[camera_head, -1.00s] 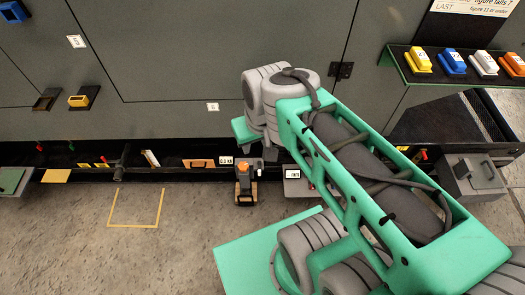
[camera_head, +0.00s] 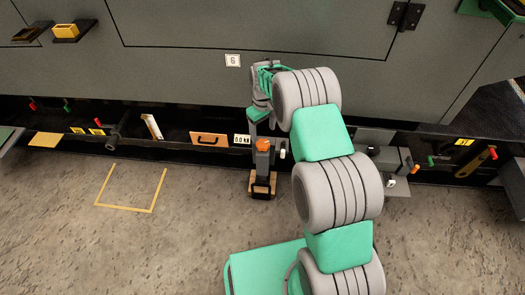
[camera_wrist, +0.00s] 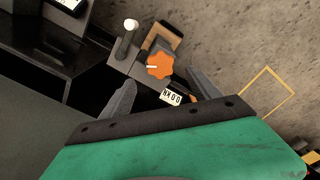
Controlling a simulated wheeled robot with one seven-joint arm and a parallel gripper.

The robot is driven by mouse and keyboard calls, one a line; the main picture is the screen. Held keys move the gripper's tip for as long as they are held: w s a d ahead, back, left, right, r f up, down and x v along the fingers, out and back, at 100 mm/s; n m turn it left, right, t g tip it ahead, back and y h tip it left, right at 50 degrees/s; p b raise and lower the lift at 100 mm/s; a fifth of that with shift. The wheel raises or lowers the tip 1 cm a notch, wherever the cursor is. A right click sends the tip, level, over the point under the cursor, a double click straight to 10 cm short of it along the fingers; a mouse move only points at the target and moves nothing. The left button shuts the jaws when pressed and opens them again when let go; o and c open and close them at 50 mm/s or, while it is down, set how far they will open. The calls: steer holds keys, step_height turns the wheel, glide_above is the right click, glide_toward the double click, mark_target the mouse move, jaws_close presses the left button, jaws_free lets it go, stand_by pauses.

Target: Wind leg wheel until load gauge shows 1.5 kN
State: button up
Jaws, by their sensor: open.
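The orange lobed leg wheel (camera_head: 263,145) sits on top of a dark grey leg on a tan foot block, at the enclosure's lower edge. In the wrist view the wheel (camera_wrist: 159,66) has a white mark on its left side. The load gauge (camera_head: 242,139) is a small white plate left of the leg; it appears to read 0.0 kN. It shows inverted in the wrist view (camera_wrist: 171,97). My gripper (camera_wrist: 159,76) is open, its fingers on either side of the wheel, apparently above it and not touching. In the head view the arm partly hides it.
A white-tipped knob (camera_wrist: 130,25) stands beside the wheel. A yellow outline (camera_head: 125,208) marks clear floor. The enclosure wall (camera_head: 180,75) rises behind the arm.

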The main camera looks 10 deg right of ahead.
mark_target(263, 143)
step_height(263, 143, down, 7)
steer(key=shift+f+b, duration=0.1)
steer(key=shift+b, duration=1.1)
steer(key=shift+c, duration=0.5)
steer(key=c, duration=1.3)
steer(key=shift+o, duration=0.2)
steer(key=shift+m, duration=0.4)
steer(key=m+p, duration=0.1)
steer(key=m, duration=0.2)
steer(key=shift+m, duration=2)
